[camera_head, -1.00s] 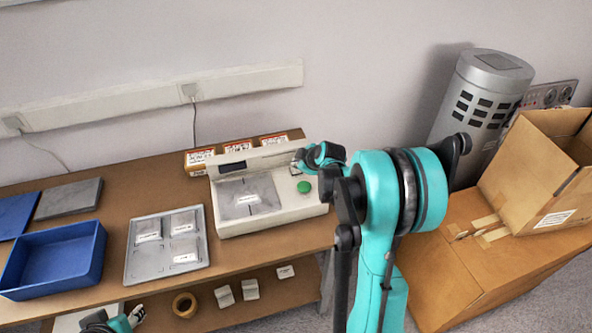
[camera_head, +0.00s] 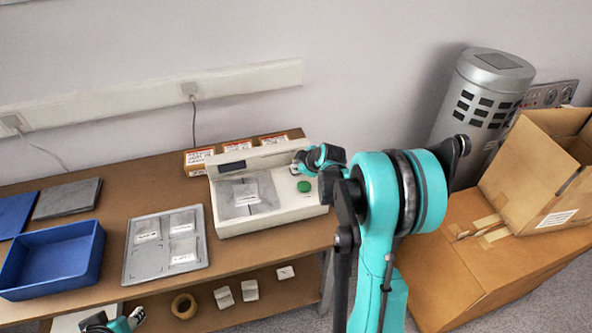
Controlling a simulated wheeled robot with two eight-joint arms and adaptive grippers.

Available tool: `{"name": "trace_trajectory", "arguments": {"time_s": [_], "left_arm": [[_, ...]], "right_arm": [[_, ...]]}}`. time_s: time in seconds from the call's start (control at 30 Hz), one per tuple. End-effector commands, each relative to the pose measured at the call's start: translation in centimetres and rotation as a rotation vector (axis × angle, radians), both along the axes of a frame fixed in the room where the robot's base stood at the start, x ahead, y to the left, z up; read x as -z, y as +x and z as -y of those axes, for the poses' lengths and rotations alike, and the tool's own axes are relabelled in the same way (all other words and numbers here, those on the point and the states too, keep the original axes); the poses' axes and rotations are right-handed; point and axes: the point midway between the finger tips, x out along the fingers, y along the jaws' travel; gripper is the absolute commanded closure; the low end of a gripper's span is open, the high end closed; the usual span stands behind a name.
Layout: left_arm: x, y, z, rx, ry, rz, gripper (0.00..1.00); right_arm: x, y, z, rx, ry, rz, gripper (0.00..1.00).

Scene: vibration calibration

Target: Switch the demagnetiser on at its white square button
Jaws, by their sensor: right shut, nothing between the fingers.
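The demagnetiser (camera_head: 282,214) is a cream-white machine on the brown table, with a grey plate on top that carries a small white-labelled packet (camera_head: 247,196). A green round button (camera_head: 304,187) shows on its right side. My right gripper (camera_head: 296,168) is shut and empty, over the right rear part of the machine, just behind the green button. The white square button cannot be made out; the gripper may cover it. Whether the fingertips touch the machine I cannot tell. My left gripper (camera_head: 138,315) is low at the bottom edge, in front of the table, and its jaws are too small to read.
A grey tray (camera_head: 134,268) with labelled packets and a blue bin (camera_head: 93,254) stand left of the machine. Labelled boxes (camera_head: 198,156) stand behind it. A lower shelf holds a tape ring (camera_head: 184,306) and small blocks. Cardboard boxes (camera_head: 470,270) stand at right.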

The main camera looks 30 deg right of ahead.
Motion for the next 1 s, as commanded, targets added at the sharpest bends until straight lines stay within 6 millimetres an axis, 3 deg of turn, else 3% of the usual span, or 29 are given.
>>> {"name": "trace_trajectory", "arguments": {"time_s": [0.7, 1.0], "left_arm": [[0.4, 0.0, 0.0, 0.0, 0.0, 0.0, 0.6], [-0.6, 0.0, 0.0, 0.0, 0.0, 0.0, 0.6]], "right_arm": [[0.5, 0.0, 0.0, 0.0, 0.0, 0.0, 1.0], [-0.9, 0.0, 0.0, 0.0, 0.0, 0.0, 1.0]]}}
